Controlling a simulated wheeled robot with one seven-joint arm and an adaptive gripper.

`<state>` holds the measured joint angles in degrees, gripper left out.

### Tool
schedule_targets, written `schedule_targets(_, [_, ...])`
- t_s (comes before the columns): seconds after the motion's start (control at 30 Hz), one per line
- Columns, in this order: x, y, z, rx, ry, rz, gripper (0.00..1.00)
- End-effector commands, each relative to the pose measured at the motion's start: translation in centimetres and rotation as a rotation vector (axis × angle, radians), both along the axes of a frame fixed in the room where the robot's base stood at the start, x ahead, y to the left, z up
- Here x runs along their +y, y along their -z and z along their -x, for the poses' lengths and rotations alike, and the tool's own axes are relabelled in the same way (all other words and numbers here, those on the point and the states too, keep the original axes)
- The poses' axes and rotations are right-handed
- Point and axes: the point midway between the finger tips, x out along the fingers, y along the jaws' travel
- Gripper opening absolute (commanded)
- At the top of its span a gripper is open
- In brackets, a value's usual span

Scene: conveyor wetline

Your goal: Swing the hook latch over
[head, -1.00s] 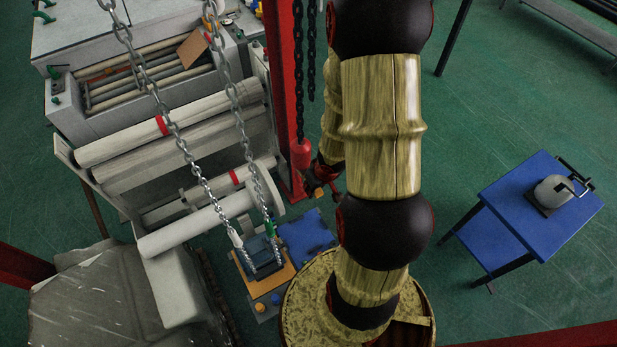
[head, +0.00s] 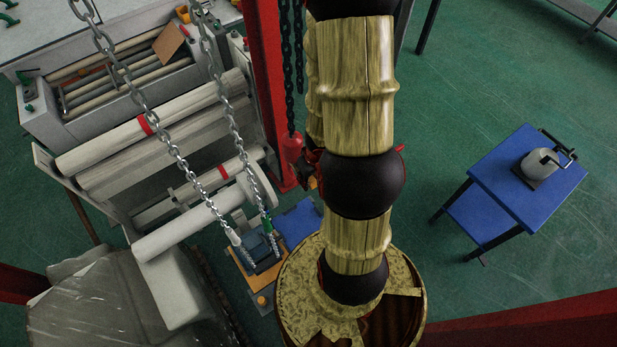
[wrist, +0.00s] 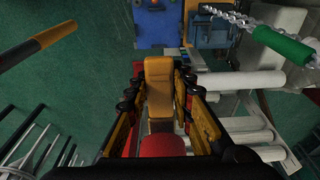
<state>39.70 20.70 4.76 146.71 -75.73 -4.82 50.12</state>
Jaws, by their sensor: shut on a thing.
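A red hook block (head: 293,147) hangs from the dark chain beside the red post in the head view. My gripper (head: 312,172) is close against its right side there, mostly hidden behind my arm. In the wrist view, my gripper (wrist: 158,70) has its fingers on both sides of an orange-yellow piece, which looks like the latch (wrist: 158,88). It is shut on this piece. A red body (wrist: 160,146) shows just below the piece. The hook's opening and how far the latch has swung cannot be made out.
A roller machine (head: 155,140) fills the left. A blue trolley (head: 490,190) stands right, with clear green floor around it.

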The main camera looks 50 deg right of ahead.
Motion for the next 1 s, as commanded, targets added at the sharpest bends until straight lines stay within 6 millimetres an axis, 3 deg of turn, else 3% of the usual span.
schedule_targets(0.13, [0.09,0.1,0.1,0.003,0.0,-0.002,0.0])
schedule_targets(0.17, [0.09,0.1,0.1,0.003,0.0,-0.002,0.24])
schedule_targets(0.47, [0.05,0.05,0.02,0.001,0.0,-0.001,0.41])
schedule_targets(1.0, [0.01,0.03,-0.07,-0.002,0.0,0.0,0.42])
